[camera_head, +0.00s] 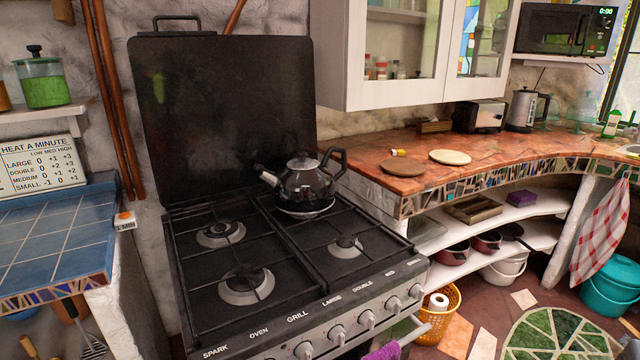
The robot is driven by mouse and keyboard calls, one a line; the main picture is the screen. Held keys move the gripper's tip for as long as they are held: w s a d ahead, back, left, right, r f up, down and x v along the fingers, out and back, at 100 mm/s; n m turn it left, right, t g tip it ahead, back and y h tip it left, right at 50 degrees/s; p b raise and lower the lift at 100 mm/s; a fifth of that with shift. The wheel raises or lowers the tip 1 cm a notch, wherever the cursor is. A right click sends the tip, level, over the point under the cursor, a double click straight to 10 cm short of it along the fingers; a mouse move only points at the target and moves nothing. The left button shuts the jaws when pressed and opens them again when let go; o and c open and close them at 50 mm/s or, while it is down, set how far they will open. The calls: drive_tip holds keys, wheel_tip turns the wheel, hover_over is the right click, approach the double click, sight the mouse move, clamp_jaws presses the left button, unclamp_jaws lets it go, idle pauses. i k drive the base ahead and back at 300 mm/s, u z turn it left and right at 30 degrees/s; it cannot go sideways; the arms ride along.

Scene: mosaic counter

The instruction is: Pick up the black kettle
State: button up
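The black kettle (306,184) is shiny and dark with a grey lid. It stands upright on the back right burner of the stove (285,262). Its spout points left and its black handle rises on the right side. My gripper is not in view, and nothing is seen touching the kettle.
The stove's raised black lid (222,115) stands behind the kettle. The other burners are bare. A blue tiled counter (45,235) is at the left. A mosaic counter (430,190) with two round boards is at the right, under a white wall cabinet (350,55).

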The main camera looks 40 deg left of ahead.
sight(313, 191)
drive_tip(key=u, duration=0.25)
drive_tip(key=i, duration=0.55)
drive_tip(key=u, duration=0.9)
drive_tip(key=i, duration=0.4)
drive_tip(key=u, duration=0.45)
